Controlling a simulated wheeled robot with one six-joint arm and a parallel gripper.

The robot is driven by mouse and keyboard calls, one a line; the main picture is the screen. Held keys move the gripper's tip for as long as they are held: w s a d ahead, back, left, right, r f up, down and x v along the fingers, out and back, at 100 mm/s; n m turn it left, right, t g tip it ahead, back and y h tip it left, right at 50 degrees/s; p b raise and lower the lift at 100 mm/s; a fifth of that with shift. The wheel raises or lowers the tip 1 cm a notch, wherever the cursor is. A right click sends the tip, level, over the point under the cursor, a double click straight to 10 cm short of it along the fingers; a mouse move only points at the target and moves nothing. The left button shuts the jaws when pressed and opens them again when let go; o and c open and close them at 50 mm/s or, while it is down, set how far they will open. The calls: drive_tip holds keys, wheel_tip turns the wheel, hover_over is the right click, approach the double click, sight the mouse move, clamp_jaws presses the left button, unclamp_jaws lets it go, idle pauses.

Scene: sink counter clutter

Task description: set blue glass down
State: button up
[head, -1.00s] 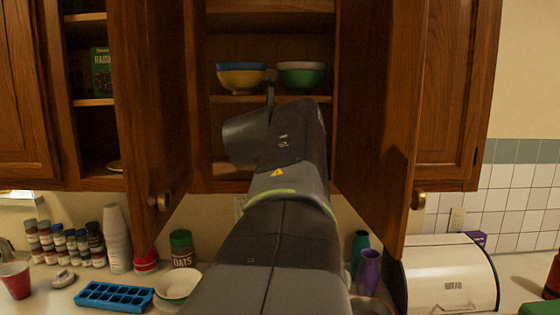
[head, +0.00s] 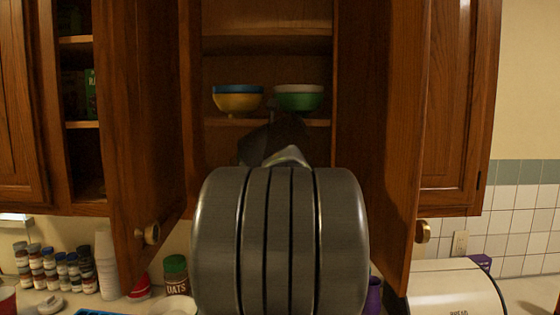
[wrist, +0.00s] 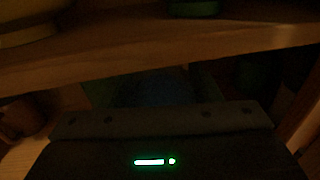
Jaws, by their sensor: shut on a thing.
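My gripper (wrist: 153,98) shows in the wrist view as a dark body with a green light. It is shut on a dim bluish thing, the blue glass (wrist: 155,90), of which only a dark patch shows beyond the gripper body. The wrist view is too dark to tell whether the glass touches a surface. In the head view my arm hides the glass and the fingertips. The end of my arm reaches into the open middle cabinet, below the shelf (head: 222,122) that bears the bowls.
A yellow bowl (head: 238,103) with a blue one in it and a green bowl (head: 299,101) stand on the shelf just above my arm. Open cabinet doors flank it, left (head: 140,120) and right (head: 385,150). Below, the counter holds jars, cups and a bread box (head: 455,290).

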drive_tip(key=w+f+b, duration=0.2)
drive_tip(key=w+f, duration=0.2)
drive_tip(key=f, duration=0.3)
drive_tip(key=shift+w, duration=0.2)
drive_tip(key=shift+f, duration=0.1)
drive_tip(key=o, duration=1.1)
